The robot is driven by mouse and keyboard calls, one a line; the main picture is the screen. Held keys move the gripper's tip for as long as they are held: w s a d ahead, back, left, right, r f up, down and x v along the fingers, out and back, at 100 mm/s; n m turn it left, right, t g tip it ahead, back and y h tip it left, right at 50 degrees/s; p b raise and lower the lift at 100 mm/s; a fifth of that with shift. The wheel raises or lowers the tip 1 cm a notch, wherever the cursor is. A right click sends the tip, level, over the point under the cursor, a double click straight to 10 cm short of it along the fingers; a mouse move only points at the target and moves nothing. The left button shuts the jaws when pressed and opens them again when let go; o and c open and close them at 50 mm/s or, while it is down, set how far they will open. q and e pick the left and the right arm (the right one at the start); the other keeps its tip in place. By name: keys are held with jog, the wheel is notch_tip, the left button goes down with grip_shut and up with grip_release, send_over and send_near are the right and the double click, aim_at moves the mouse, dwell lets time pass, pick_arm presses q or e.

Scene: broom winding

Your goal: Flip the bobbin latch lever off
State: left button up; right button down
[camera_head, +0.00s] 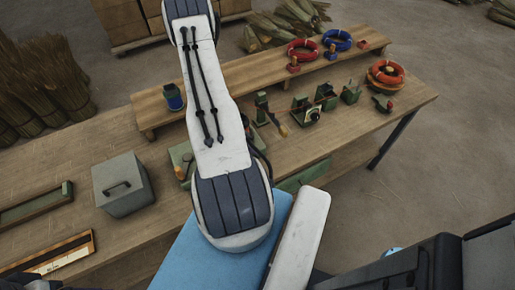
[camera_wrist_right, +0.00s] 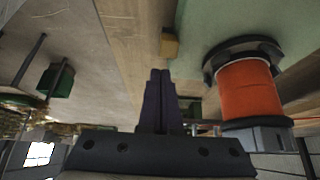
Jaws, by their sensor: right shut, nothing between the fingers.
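An orange-wound bobbin (camera_wrist_right: 248,90) with black end flanges is at the right of the right wrist view, beside a pale green surface (camera_wrist_right: 225,20). A small yellow-brown block (camera_wrist_right: 169,44) lies beyond my fingertips; I cannot tell if it is the latch lever's tip. My right gripper (camera_wrist_right: 160,76) is shut and empty, to the left of the bobbin and apart from it. In the head view my white arm hides the bobbin and this gripper. A part of the green machine (camera_head: 181,158) shows left of the arm. My left gripper is not in view.
The wooden workbench (camera_head: 350,125) carries a grey lidded box (camera_head: 124,184) at left and several small green fixtures (camera_head: 305,110) at right. A raised shelf (camera_head: 250,72) at the back holds red (camera_head: 303,49) and blue (camera_head: 337,39) rings.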

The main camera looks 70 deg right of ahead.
jog(key=shift+r+p, duration=0.45)
jog(key=shift+r, duration=0.2)
